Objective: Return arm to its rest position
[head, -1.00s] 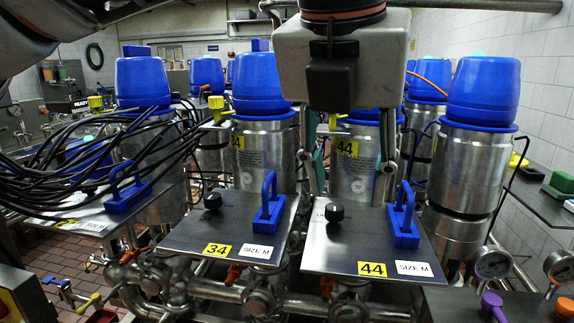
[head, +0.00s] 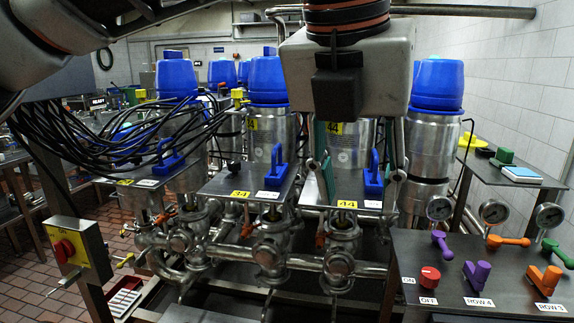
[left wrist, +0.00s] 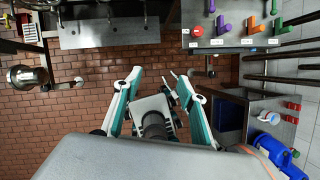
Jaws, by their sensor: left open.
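My left gripper (head: 360,188) hangs pointing down in the head view, in front of the valve plates and tanks. Its two fingers with teal pads are spread apart and empty. In the left wrist view my left gripper (left wrist: 160,80) also shows open, with brick floor beyond its tips. The left arm's links fill the upper left of the head view. A grey box-like part with a dark cylinder shows between the fingers in the left wrist view; it looks like part of my own body, perhaps my right gripper, but its jaw state is unclear.
Metal plates marked 34 (head: 240,195) and 44 (head: 347,204) carry blue handles. A control panel (head: 450,255) with coloured knobs stands at right. Black cables (head: 90,140) hang at left. A yellow switch box (head: 80,249) stands lower left. Brick floor (left wrist: 70,100) is open below.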

